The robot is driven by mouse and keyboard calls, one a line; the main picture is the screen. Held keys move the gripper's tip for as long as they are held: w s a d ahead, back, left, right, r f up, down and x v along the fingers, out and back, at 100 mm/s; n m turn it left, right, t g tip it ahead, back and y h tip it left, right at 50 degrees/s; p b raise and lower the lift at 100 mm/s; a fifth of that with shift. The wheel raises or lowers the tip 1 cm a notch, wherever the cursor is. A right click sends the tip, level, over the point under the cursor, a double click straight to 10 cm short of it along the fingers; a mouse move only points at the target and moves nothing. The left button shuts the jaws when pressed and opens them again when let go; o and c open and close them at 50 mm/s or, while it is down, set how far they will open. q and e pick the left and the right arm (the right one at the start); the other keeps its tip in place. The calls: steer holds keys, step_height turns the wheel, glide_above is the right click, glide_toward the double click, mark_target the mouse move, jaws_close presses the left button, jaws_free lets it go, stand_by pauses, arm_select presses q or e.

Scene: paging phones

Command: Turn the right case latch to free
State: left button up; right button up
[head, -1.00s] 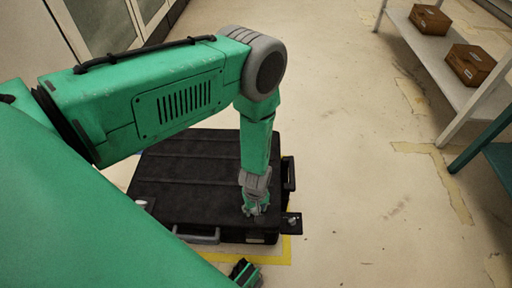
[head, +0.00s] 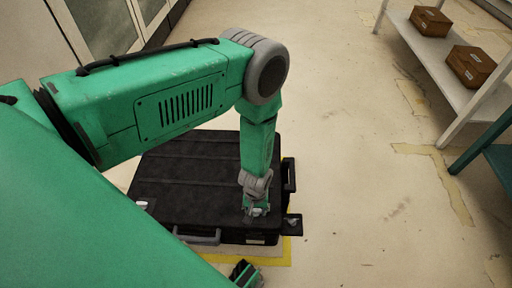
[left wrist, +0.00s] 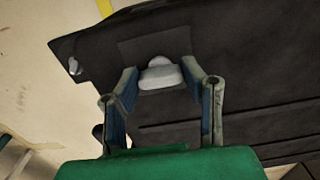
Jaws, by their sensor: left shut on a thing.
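The black case (head: 185,165) lies flat on the floor, its lid down. The right case latch, a pale grey knob (left wrist: 160,73), sits on a dark plate near the case's front right corner. In the left wrist view it lies between the two fingertips of my left gripper (left wrist: 160,80). In the head view my left gripper (head: 257,208) points down at the latch, shut on it, and its fingers hide most of it. A pale left latch (head: 141,205) shows at the case's left side. A green and black end (head: 245,272) at the bottom may be my right gripper.
A grey handle (head: 200,237) is on the case's front side. A black tab with a small knob (head: 292,226) juts out at its right corner. Yellow tape marks the floor. A white shelf (head: 430,65) with brown boxes stands at right; the floor between is clear.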

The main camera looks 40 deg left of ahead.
mark_target(256, 209)
arm_select(q)
steer(key=shift+w, duration=0.4)
steer(key=o, duration=1)
steer(key=shift+o, duration=0.7)
steer(key=shift+s, duration=0.15)
step_height(256, 209, up, 12)
steer(key=shift+f, duration=0.1)
